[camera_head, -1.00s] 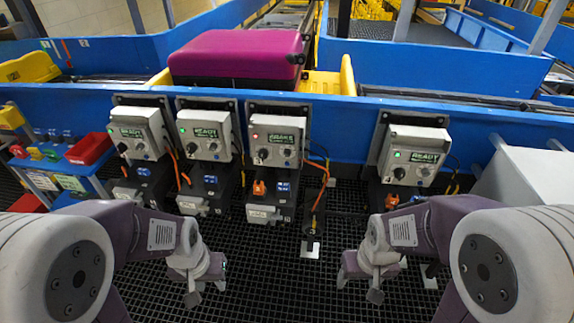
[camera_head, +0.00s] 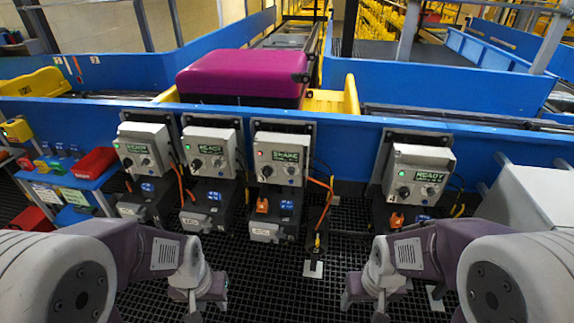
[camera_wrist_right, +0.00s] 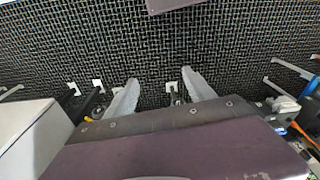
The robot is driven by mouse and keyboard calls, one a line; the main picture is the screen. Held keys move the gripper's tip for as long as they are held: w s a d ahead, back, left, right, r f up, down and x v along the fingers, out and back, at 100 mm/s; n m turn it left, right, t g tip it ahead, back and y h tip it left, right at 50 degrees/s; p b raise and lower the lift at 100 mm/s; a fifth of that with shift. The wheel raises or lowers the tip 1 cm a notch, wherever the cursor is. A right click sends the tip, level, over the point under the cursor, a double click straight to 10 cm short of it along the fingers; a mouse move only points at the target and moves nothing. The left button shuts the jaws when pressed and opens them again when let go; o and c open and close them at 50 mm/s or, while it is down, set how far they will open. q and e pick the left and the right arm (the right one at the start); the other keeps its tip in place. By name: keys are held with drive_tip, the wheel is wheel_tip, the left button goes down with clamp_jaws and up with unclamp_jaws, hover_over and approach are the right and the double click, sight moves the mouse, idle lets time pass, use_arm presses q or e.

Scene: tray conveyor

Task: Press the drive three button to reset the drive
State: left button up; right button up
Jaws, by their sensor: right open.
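Several grey drive boxes with a display, a lamp and knobs stand in a row on the blue conveyor wall. The third box from the left (camera_head: 268,157) has a red lamp (camera_head: 262,154) and a display that differs from the others. A small button or knob (camera_head: 291,170) sits low on its face; its exact type is too small to tell. The other boxes show green lamps and "READY". My left gripper (camera_head: 195,305) is low over the floor, its jaws unclear. My right gripper (camera_head: 365,305) is low and apart from the boxes; its open, empty fingers show in the right wrist view (camera_wrist_right: 162,92).
A magenta suitcase (camera_head: 245,74) lies on the conveyor behind the boxes. A blue table with red and coloured bins (camera_head: 96,162) stands at the left. A pale cabinet (camera_head: 520,205) stands at the right. The dark grid floor (camera_head: 270,285) between my arms is clear.

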clamp_jaws()
idle(1.6)
